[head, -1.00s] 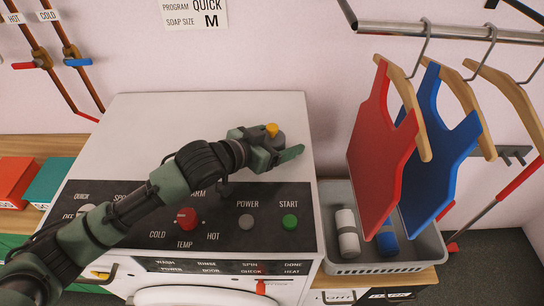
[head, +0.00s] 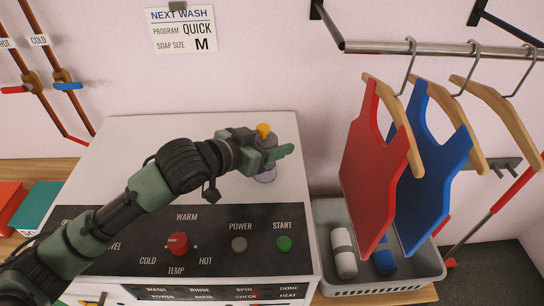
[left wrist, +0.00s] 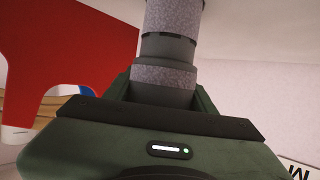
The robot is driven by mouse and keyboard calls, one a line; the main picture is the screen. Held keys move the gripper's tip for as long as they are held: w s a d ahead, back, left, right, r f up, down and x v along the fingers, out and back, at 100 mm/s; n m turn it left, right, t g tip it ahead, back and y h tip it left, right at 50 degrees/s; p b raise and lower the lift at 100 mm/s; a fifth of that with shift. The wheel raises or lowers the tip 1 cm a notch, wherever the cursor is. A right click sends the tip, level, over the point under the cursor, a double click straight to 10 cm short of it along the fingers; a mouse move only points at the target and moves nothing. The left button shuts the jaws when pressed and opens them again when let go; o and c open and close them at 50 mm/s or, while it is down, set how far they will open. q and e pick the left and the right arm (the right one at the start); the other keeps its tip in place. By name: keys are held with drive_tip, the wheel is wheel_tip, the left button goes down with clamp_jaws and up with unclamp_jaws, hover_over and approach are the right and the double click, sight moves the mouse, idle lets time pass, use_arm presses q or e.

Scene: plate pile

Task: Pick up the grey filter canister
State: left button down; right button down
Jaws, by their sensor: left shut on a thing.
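The grey filter canister (head: 265,174) has a yellow top piece and stands roughly upright over the rear right part of the white washing machine's top. My left gripper (head: 266,152) is shut around its upper body, with the yellow top above the fingers and the lower grey body below them. In the left wrist view the canister (left wrist: 168,48) is a speckled grey cylinder with a darker band, between the fingers. My right gripper is not in view.
The washing machine (head: 130,140) has a front panel with a red knob (head: 178,243). To the right, red (head: 370,175) and blue (head: 432,170) garments hang from a rail over a grey basket (head: 430,283) holding rolled items. Valve pipes run along the left wall.

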use_arm(q)
wheel_tip(320, 180, up, 14)
drive_tip(key=b, duration=0.1)
drive_tip(key=shift+r+b, duration=0.25)
drive_tip(key=shift+b, duration=0.1)
